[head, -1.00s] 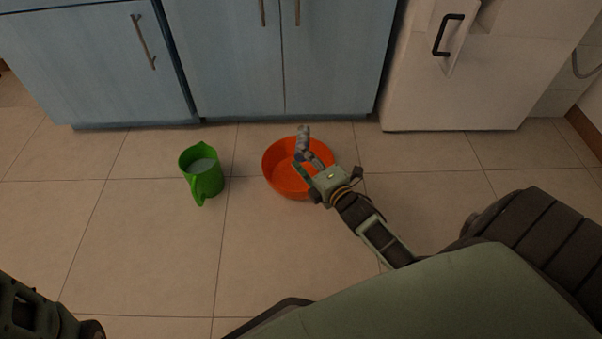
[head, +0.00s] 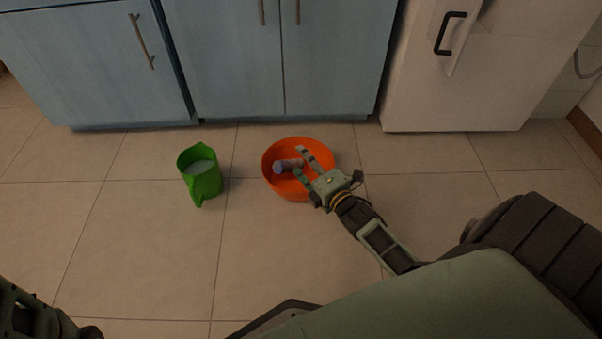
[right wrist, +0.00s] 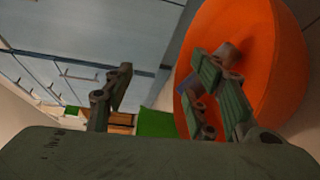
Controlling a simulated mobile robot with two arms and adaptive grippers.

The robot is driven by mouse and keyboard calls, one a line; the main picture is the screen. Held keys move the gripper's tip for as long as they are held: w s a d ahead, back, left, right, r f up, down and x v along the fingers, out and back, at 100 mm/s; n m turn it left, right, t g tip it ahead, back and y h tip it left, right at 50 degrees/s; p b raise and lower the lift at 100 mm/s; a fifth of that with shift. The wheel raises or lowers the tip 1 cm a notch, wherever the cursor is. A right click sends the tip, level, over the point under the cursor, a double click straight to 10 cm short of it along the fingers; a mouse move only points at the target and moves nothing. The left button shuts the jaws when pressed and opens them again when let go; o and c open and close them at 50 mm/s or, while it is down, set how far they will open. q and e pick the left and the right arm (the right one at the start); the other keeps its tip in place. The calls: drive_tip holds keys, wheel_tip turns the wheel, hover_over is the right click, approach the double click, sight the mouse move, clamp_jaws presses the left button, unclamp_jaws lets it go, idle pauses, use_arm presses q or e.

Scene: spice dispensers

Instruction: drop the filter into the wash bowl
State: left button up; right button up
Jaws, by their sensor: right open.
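The filter (head: 284,166), a small grey-purple cylinder, lies on its side inside the orange wash bowl (head: 325,153) on the floor. My right gripper (head: 300,163) reaches over the bowl from the right, its fingers spread on either side near the filter. In the right wrist view the fingers are apart, and the filter (right wrist: 227,52) shows partly behind one of them against the bowl (right wrist: 262,75). Whether the fingers touch the filter is unclear. My left gripper is not in view; only part of my left arm shows at the lower left.
A green jug (head: 205,184) with pale liquid stands on the tiles left of the bowl. Blue cabinets (head: 235,65) and a white appliance (head: 465,90) line the back. The tiled floor (head: 150,245) in front is clear.

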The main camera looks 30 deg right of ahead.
wheel_tip(320, 180, up, 10)
idle(0.6)
